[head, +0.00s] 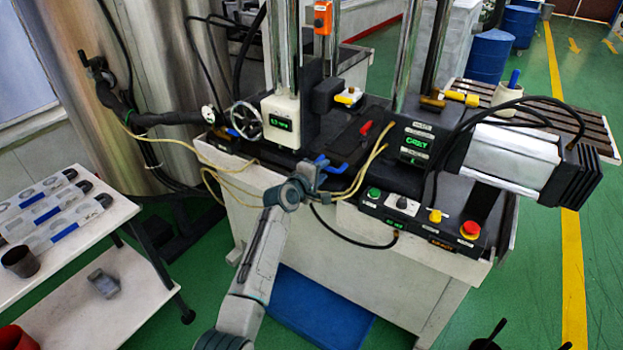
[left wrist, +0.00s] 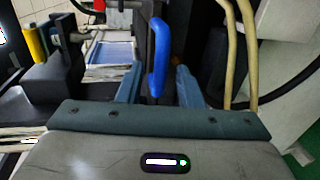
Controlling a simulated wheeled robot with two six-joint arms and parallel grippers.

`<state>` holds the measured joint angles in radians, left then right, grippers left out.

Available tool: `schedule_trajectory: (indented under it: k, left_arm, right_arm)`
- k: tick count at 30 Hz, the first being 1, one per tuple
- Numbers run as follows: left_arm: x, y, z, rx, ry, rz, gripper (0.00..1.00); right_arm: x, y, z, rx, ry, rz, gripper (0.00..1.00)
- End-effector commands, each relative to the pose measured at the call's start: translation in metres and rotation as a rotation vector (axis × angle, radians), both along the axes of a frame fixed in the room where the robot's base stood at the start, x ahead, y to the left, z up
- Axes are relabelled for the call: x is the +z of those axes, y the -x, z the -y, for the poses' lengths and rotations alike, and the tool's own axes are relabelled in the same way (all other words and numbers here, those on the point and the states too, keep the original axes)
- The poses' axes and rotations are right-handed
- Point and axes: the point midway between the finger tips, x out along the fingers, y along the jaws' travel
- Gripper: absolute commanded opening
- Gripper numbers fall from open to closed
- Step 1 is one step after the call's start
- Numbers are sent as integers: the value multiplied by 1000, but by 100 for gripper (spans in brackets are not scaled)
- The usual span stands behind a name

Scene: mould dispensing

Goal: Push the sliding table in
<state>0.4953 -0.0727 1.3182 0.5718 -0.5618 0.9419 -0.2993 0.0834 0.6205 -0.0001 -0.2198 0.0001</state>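The machine's sliding table appears as a black plate (head: 343,143) on the white machine bench. A blue handle (head: 321,162) sticks out at its front side; in the left wrist view the blue handle (left wrist: 158,62) stands upright in the middle. My left gripper (head: 314,178) is at this handle. In the left wrist view its two fingers (left wrist: 158,84) are apart, with the handle's lower end between them and gaps at both sides. Contact with the handle cannot be told. My right gripper is not seen in either view.
Yellow cables (head: 372,168) hang close beside my left gripper. A control panel with buttons (head: 420,216) is right of it, and a handwheel (head: 246,121) is left. A white shelf (head: 75,258) with tools stands at the left.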

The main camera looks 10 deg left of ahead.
Motion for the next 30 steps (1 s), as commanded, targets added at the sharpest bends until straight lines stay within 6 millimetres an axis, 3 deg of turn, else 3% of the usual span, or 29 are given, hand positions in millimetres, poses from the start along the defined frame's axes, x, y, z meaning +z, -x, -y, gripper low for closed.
schedule_trajectory:
  k: [6,12,30]
  left_arm:
    - [6,36,-14,1,-2,1,33]
    - [12,56,-21,1,0,0,33]
    - [12,62,-23,1,-2,-3,33]
  right_arm:
    - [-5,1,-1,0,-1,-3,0]
    - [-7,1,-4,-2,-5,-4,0]
    - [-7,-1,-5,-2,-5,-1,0]
